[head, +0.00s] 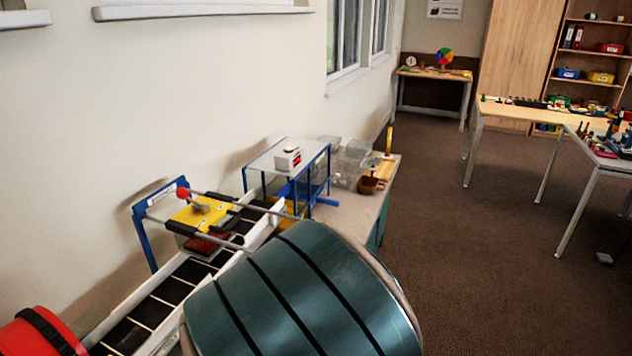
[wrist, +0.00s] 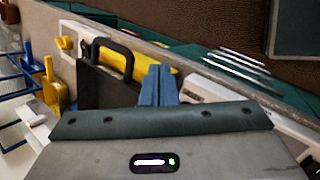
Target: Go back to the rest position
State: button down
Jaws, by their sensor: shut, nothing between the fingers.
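My gripper (wrist: 160,84) shows in the wrist view, with its blue fingers together and empty. It is in front of a dark panel with a black handle (wrist: 113,60) and a yellow part (wrist: 150,73); I cannot tell whether it touches them. In the head view my teal arm link covers the lower middle, and the gripper is hidden.
A conveyor (head: 140,318) with white side rails runs along the wall, under a yellow carriage (head: 200,212) with a red knob. A blue-framed stand (head: 283,160) bears a small white box (head: 287,158). Clear bins (head: 352,160) stand beyond. Brown floor (head: 450,240) is open at right.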

jog(key=s+d+r+m+g+y+p, duration=0.1)
jog(key=s+d+r+m, duration=0.5)
jog(key=d+r+m, duration=0.1)
jog(key=s+d+r+m+g+y+p, duration=0.1)
jog(key=s+d+r+m+y, duration=0.1)
jog(key=s+d+r+m, duration=0.4)
jog(key=shift+d+r+m+g+y, duration=0.35)
jog(key=shift+d+r+m, duration=0.8)
jog(key=shift+r+m, duration=0.95)
jog(key=shift+f, duration=0.15)
